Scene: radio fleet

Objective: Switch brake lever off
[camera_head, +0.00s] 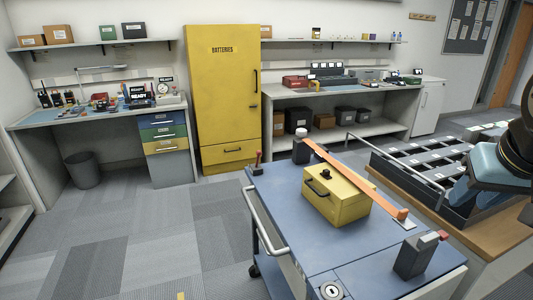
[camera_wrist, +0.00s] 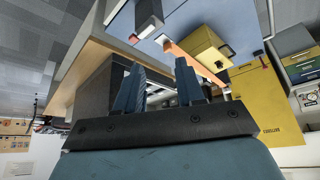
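The blue-topped cart (camera_head: 285,220) carries two red-ended parts that may be the brake lever; I cannot tell which one is. One is a dark block with a red-tipped handle (camera_head: 420,255) at the near right corner. The other is a small upright lever with a red top (camera_head: 257,162) at the far left corner. In the wrist view, which is turned over, the dark block (camera_wrist: 149,14) shows at the top. My gripper (camera_wrist: 158,68) is open and empty, with a gap between its fingers. It is apart from the cart.
An orange bar (camera_head: 352,178) slants across the cart above a yellow box (camera_head: 337,198). A push rail (camera_head: 262,220) runs along the cart's left side. A wooden table (camera_head: 470,228) with a dark slotted rack (camera_head: 425,178) stands close on the right.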

